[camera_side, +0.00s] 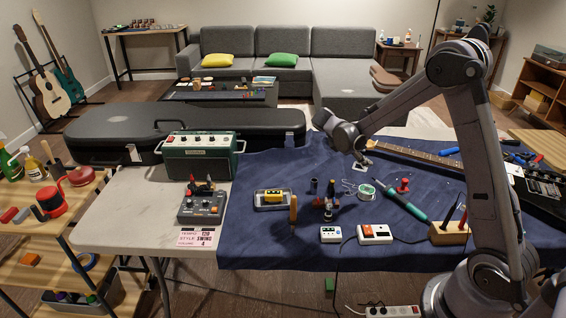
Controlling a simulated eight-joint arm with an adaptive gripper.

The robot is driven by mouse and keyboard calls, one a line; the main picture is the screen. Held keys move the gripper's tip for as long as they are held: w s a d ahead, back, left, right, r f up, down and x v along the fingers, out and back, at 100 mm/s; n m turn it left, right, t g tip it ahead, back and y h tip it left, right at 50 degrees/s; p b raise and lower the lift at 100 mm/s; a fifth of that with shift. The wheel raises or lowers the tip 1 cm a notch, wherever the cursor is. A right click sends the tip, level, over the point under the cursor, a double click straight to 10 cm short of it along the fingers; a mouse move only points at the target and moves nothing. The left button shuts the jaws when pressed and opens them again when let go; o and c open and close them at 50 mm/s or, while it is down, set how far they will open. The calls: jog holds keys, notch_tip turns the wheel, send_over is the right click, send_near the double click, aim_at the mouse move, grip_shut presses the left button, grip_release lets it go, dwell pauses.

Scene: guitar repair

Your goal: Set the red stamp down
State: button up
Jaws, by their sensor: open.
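A small red knobbed piece (403,186), which looks like the red stamp, stands upright on the dark blue cloth (270,225). My gripper (364,166) is above the cloth to the upper left of the red piece, apart from it. The gripper is small in this view; its jaws are open and I see nothing held between them.
Near the red piece are a solder spool (366,192), a teal tool (402,203) and a dark bottle-like item (329,206). A white box (375,234) and a wooden holder (449,233) stand in front. A guitar (535,185) lies right.

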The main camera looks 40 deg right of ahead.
aim_at(404, 186)
jog(key=s+d+f+g, duration=0.1)
jog(key=d+f, duration=0.1)
jog(key=f, duration=0.1)
jog(key=s+d+f+n+g+h, duration=0.1)
jog(key=d+f+g, duration=0.1)
jog(key=f, duration=0.1)
jog(key=s+d+f+g, duration=0.1)
jog(key=d+f+g, duration=0.1)
jog(key=d+f, duration=0.1)
jog(key=shift+s+n+h, duration=0.25)
jog(key=shift+n+h, duration=0.05)
jog(key=shift+h, duration=0.1)
jog(key=shift+s+d+f, duration=0.1)
jog(key=shift+s+f, duration=0.25)
jog(key=shift+f, duration=0.05)
jog(key=shift+g, duration=0.3)
jog(key=x, duration=0.5)
jog(key=shift+s+d+f, duration=0.1)
jog(key=shift+d, duration=0.05)
jog(key=shift+s+a+x, duration=0.1)
jog(key=shift+x, duration=1.25)
jog(key=shift+s+a+x, duration=0.1)
jog(key=shift+s+x, duration=0.05)
jog(key=shift+x, duration=1.2)
jog(key=shift+f, duration=0.1)
jog(key=shift+c, duration=0.3)
grip_shut()
